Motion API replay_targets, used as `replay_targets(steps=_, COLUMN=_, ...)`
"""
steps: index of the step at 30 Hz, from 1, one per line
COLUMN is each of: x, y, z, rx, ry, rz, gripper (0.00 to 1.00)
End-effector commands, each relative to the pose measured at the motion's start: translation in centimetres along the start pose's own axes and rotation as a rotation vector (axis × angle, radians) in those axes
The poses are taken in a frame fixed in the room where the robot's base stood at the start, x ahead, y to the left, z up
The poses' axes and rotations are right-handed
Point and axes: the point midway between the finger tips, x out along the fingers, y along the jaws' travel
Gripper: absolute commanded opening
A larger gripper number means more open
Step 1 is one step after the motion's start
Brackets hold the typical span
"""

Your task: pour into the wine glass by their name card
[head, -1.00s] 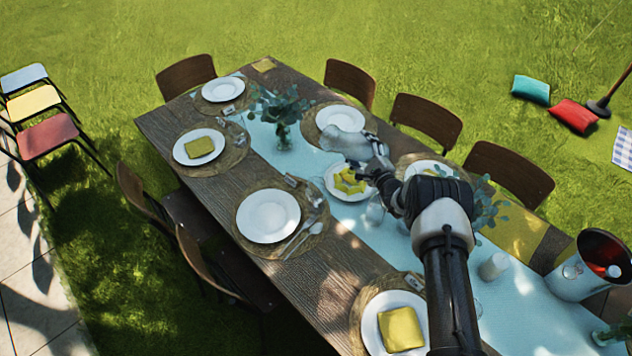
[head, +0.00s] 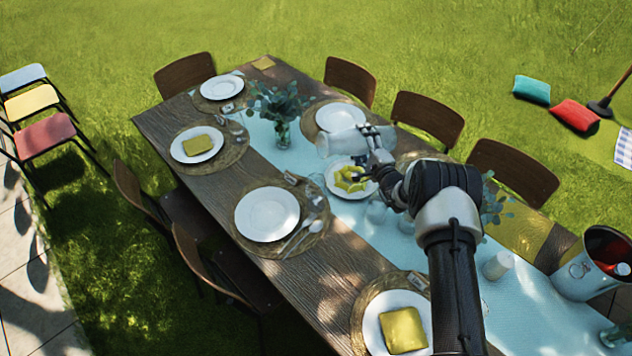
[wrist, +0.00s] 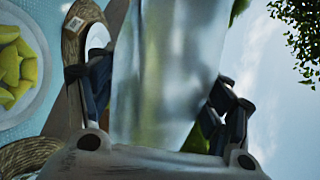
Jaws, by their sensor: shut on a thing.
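My gripper (head: 374,140) is shut on a clear, frosted-looking carafe (head: 338,143). It lies nearly level in the grip above the runner, its far end pointing left in the head view. The carafe (wrist: 168,70) fills the middle of the wrist view between the dark fingers. No stream of liquid shows. A stemmed glass (head: 318,184) stands by the near-middle plate, below and left of the carafe. Small name cards stand at the settings, one near that plate (head: 290,178) and one at the front setting (head: 416,282); their writing is too small to read.
A plate of yellow pieces (head: 350,180) sits below my gripper. A vase of greenery (head: 281,105) stands left of the carafe. More glasses (head: 376,212), a white candle (head: 497,265) and a metal bucket (head: 590,265) stand along the blue runner (head: 345,212).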

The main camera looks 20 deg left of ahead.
Motion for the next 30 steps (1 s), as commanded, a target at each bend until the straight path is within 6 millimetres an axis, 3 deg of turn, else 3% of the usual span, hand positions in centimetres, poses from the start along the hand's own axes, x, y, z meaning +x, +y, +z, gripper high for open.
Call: replay_targets(steps=30, x=0.16, y=0.39, z=0.28, rx=-0.114, ry=0.006, rz=-0.007, gripper=0.17)
